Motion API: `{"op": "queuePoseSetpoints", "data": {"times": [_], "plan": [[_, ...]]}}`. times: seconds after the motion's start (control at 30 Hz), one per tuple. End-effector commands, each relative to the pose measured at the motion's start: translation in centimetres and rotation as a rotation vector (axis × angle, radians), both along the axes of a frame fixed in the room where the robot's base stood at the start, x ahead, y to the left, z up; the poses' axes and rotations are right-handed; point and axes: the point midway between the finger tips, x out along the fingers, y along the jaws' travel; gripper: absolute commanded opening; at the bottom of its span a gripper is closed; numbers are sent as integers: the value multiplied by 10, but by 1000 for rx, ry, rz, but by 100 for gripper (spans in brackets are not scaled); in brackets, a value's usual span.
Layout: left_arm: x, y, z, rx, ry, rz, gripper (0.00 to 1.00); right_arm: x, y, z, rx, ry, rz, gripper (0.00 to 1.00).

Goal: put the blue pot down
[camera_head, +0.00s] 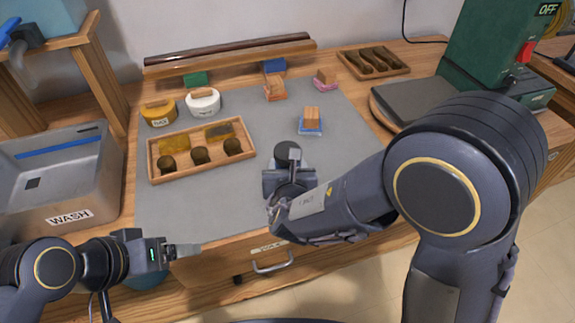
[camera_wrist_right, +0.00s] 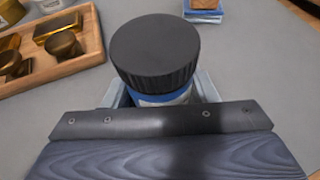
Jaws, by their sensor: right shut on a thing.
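The blue pot (camera_wrist_right: 165,98) with a ribbed black lid (camera_wrist_right: 155,48) stands between the fingers of my right gripper (camera_wrist_right: 160,97) in the right wrist view. The gripper is shut on it. In the head view my right gripper (camera_head: 284,178) is over the right-middle part of the grey mat (camera_head: 240,195), and its wrist mostly hides the pot. I cannot tell whether the pot's base touches the mat. My left gripper (camera_head: 182,251) is low on the left, off the mat's front edge, with nothing visible in it.
A wooden tray (camera_head: 152,168) with brass pieces lies left of the pot. Yellow (camera_head: 158,115) and white (camera_head: 203,102) pots stand behind it. A wooden block on a blue base (camera_head: 311,121) is behind right. A grey wash bin (camera_head: 62,180) is at left. Mat around the pot is clear.

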Motion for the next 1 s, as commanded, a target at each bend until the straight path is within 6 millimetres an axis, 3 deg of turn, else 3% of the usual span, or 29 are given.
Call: {"op": "queuePoseSetpoints", "data": {"times": [0.07, 0.1, 0.23, 0.6, 0.77, 1.0], "plan": [[0, 0, -5, 0, 0, 0, 79, 0, 0, -4, 1, -2, 0, 0], [0, 0, -3, 0, 0, 0, 79, 0, 0, -2, 0, 0, 0, 58], [0, 0, -2, 0, 0, 0, 79, 0, 0, -2, 0, 0, -1, 74], [0, 0, 5, 0, 0, 0, 79, 0, 0, 5, 0, 0, 0, 74], [0, 0, 6, 0, 0, 0, 79, -24, -1, 13, 1, -1, 3, 74], [0, 0, 14, 0, 0, 0, 79, -73, -3, 34, 2, -1, 5, 74]]}}
